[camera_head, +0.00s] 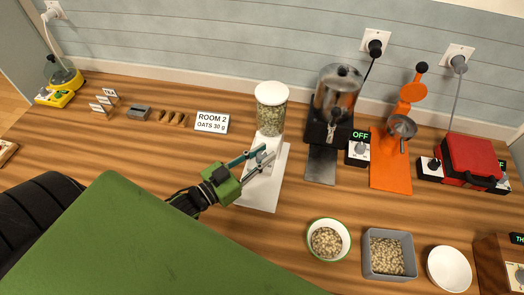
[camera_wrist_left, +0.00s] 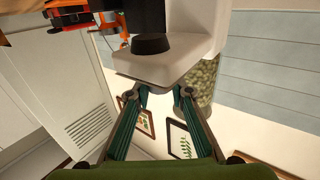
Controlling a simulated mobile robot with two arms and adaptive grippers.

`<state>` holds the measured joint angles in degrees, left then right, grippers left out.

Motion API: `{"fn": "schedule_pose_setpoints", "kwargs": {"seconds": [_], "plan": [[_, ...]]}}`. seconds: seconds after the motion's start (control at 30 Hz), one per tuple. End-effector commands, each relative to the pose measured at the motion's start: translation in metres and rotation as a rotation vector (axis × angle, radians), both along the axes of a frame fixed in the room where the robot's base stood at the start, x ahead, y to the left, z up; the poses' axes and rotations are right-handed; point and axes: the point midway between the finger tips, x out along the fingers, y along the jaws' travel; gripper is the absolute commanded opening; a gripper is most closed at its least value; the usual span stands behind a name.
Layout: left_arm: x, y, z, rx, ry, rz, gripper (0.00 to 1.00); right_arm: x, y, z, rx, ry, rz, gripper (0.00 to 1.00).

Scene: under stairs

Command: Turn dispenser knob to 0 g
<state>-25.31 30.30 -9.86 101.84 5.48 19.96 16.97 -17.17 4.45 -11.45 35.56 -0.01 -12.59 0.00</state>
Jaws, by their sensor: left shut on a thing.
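The oat dispenser (camera_head: 269,138) stands on the worktop, with a clear canister of oats on top and a white base. My left gripper (camera_head: 259,158) is at the front of its white head. The wrist view looks upside down: the white head (camera_wrist_left: 195,35), a black round outlet (camera_wrist_left: 151,43) and the oat canister (camera_wrist_left: 203,85) show there. The green fingers (camera_wrist_left: 163,91) meet the edge of the head a little apart. They are shut on the knob there, which is hard to make out. Its setting cannot be read. My right gripper is not in view.
A bowl of oats (camera_head: 328,241), grey tray (camera_head: 389,256) and white bowl (camera_head: 449,268) stand in front.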

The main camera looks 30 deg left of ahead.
Motion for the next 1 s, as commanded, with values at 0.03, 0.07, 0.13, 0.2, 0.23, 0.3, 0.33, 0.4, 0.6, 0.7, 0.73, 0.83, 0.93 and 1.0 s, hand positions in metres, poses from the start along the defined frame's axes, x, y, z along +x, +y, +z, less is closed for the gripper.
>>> {"fn": "schedule_pose_setpoints", "kwargs": {"seconds": [0.03, 0.07, 0.13, 0.2, 0.23, 0.3, 0.33, 0.4, 0.6, 0.7, 0.73, 0.83, 0.93, 1.0], "plan": [[-0.0007, -0.0009, 0.0003, -0.008, 0.0, 0.04, 0.0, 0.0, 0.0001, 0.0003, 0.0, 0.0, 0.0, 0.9], [-0.0006, -0.001, 0.0001, -0.009, 0.0, 0.061, 0.0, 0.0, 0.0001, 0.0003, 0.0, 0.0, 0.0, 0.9], [-0.0003, -0.0006, 0.0001, -0.009, 0.0, 0.111, 0.0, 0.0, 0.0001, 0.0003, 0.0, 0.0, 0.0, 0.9], [-0.0004, -0.0005, -0.0001, -0.009, 0.0, 0.159, 0.0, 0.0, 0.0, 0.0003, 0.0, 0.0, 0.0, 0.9], [-0.0004, -0.0004, -0.0001, -0.009, 0.0, 0.179, 0.0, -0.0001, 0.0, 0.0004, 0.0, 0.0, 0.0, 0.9], [-0.0001, -0.0003, -0.0003, -0.008, 0.001, 0.223, 0.0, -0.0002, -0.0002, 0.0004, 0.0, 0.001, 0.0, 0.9], [0.0, -0.0003, -0.0002, -0.008, 0.001, 0.24, 0.0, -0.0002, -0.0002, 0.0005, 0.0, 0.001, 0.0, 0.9], [0.0, -0.0004, 0.0001, -0.008, 0.0, 0.279, 0.0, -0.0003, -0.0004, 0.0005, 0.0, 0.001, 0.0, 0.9], [0.0002, 0.0, 0.0001, -0.004, -0.001, 0.368, 0.0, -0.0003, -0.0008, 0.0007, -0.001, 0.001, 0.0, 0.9], [0.0002, -0.0002, 0.0002, -0.004, 0.0, 0.399, 0.0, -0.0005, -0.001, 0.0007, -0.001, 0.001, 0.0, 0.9], [0.0002, -0.0002, 0.0002, -0.003, -0.001, 0.406, 0.0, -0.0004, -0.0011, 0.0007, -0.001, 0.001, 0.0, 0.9], [0.0004, 0.0001, 0.0003, -0.002, -0.001, 0.425, 0.0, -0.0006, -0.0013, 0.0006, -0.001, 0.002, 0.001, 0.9], [0.0005, 0.0001, 0.0005, -0.001, -0.003, 0.438, 0.0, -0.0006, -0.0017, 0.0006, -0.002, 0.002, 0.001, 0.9], [0.0005, 0.0002, 0.0006, 0.001, -0.004, 0.442, 0.0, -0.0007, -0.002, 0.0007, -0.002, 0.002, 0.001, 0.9]]}}
